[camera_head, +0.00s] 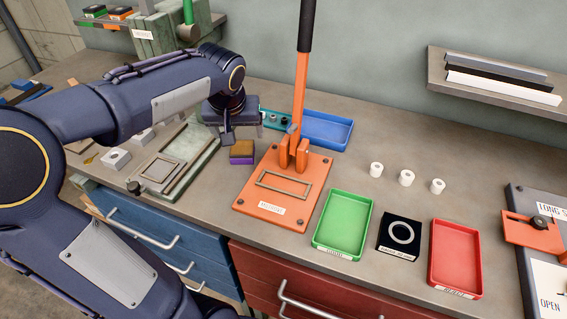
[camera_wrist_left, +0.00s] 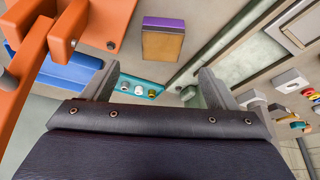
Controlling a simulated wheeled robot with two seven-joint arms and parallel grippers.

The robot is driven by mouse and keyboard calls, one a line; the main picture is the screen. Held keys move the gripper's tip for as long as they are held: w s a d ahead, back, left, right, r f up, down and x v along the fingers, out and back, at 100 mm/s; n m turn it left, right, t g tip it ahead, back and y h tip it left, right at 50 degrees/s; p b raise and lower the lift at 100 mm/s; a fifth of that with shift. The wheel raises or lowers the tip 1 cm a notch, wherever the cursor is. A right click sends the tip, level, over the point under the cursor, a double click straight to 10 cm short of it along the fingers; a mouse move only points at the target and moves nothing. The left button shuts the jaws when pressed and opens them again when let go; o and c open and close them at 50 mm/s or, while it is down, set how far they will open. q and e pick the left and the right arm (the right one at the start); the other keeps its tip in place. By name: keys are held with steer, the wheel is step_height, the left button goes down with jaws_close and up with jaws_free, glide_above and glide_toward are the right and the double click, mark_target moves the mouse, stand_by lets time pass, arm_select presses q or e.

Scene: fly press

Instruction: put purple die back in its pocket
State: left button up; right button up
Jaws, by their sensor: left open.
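The purple die (camera_head: 242,153) is a small block with a purple lower part and a brown top. It sits on the bench between the green-grey plate and the orange press. It also shows in the left wrist view (camera_wrist_left: 163,40), beyond the fingertips and apart from them. My left gripper (camera_head: 228,137) is just behind and left of the die, low over the bench. Its two fingers show spread and empty in the left wrist view (camera_wrist_left: 156,84). I cannot tell which place is the die's pocket. My right gripper is not in view.
The orange press (camera_head: 250,206) with its tall lever stands right of the die. A blue tray (camera_head: 335,130) and a teal holder (camera_head: 272,118) lie behind. A green-grey plate (camera_head: 205,160) with frames lies left. Green (camera_head: 343,215) and red (camera_head: 455,250) trays are at right.

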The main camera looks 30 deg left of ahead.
mark_target(242, 147)
arm_select(q)
steer(key=x, duration=0.8)
steer(key=shift+a, duration=0.1)
steer(key=c, duration=1.6)
